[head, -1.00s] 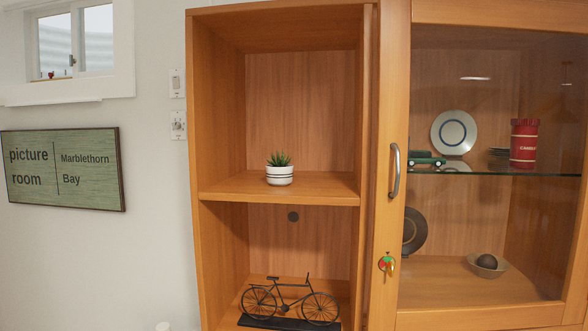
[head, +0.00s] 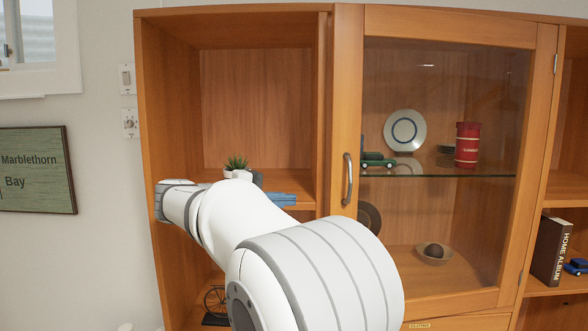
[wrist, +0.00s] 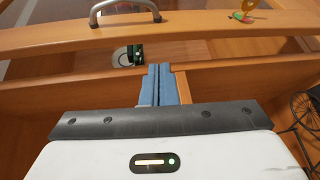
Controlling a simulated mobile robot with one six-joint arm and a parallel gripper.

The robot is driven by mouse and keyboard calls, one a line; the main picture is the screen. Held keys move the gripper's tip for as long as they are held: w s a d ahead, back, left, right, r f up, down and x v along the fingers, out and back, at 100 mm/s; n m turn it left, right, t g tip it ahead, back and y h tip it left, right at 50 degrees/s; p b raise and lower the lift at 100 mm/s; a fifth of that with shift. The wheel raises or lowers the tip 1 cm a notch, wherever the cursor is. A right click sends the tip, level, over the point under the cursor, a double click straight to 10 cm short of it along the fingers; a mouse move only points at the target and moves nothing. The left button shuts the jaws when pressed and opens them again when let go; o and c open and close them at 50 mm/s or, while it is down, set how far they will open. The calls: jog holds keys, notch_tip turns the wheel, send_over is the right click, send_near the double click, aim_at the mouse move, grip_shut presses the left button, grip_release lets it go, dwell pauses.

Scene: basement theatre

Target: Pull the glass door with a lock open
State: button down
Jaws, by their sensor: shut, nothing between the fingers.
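The glass door (head: 435,160) has a wooden frame and looks closed. Its curved metal handle (head: 347,180) is on the left stile and also shows at the top of the wrist view (wrist: 125,10). The lock with a key and colored tag (wrist: 242,12) shows at the top right of the wrist view; my arm hides it in the head view. My gripper (head: 283,198) has blue fingers, shut and empty, in front of the open shelf left of the handle. In the wrist view, its fingers (wrist: 157,85) point toward the door stile, apart from the handle.
The open shelf left of the door holds a potted plant (head: 237,166), with a model bicycle (head: 215,302) below, partly hidden. Behind the glass are a plate (head: 405,131), a red canister (head: 467,145) and a bowl (head: 434,254). A book (head: 549,250) stands in the right shelf.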

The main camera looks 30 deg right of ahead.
jog(key=shift+m+h, duration=0.4)
jog(key=shift+h, duration=0.3)
jog(key=d+r+p, duration=0.1)
jog(key=d, duration=0.2)
jog(key=d+r, duration=0.1)
jog(key=d, duration=0.2)
jog(key=d+r+p, duration=0.1)
jog(key=d, duration=0.2)
jog(key=shift+w+d+r+p, duration=0.1)
jog(key=shift+d+r+p, duration=0.2)
jog(key=shift+d, duration=0.05)
